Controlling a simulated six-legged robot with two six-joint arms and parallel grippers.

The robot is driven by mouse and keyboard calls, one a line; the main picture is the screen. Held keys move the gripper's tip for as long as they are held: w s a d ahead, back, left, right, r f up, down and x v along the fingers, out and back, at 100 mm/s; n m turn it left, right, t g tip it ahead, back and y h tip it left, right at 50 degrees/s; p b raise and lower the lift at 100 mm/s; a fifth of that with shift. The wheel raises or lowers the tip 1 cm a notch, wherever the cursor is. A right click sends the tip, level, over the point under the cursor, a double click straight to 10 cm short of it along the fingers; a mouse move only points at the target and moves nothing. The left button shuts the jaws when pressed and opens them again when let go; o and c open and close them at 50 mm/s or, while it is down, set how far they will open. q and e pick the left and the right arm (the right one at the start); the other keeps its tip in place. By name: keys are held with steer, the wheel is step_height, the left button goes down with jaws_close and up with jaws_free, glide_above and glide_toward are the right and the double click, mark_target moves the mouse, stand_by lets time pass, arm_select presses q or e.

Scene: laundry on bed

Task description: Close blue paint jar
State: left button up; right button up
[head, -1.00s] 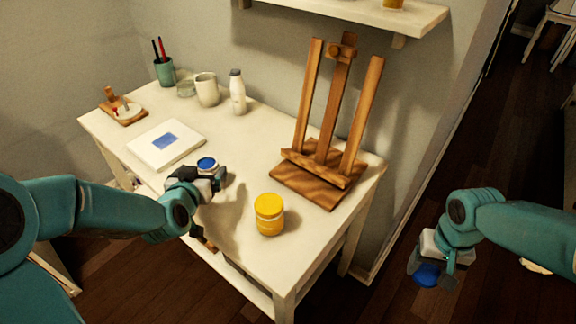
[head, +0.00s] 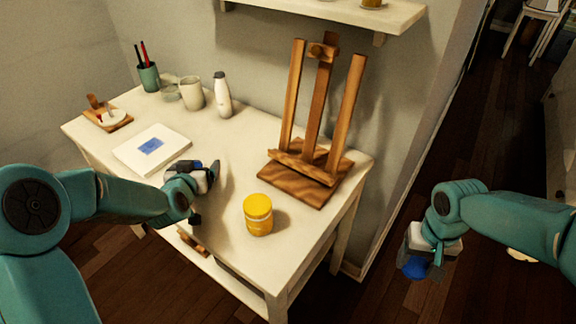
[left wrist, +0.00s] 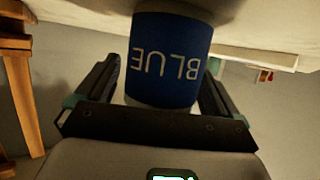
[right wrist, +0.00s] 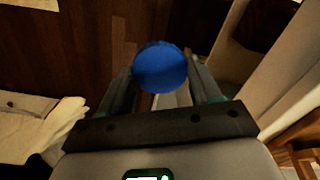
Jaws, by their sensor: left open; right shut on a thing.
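The blue paint jar (left wrist: 168,60), labelled BLUE, stands between the fingers of my left gripper (left wrist: 160,85) in the left wrist view. That gripper is open around it, and the label reads upside down there. In the head view my left gripper (head: 208,176) is at the table's front part and hides most of the jar. My right gripper (head: 420,262) is shut on a round blue lid (right wrist: 160,68), held off to the right of the table, over the floor. The lid also shows in the head view (head: 413,268).
A yellow jar (head: 258,214) stands right of my left gripper on the white table (head: 225,265). A wooden easel (head: 305,180) stands behind it. A white canvas (head: 128,155), a mug (head: 191,94), a bottle (head: 222,96) and a brush cup (head: 148,78) are further left and back.

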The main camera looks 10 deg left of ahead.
mark_target(196, 164)
steer(key=shift+w, duration=0.1)
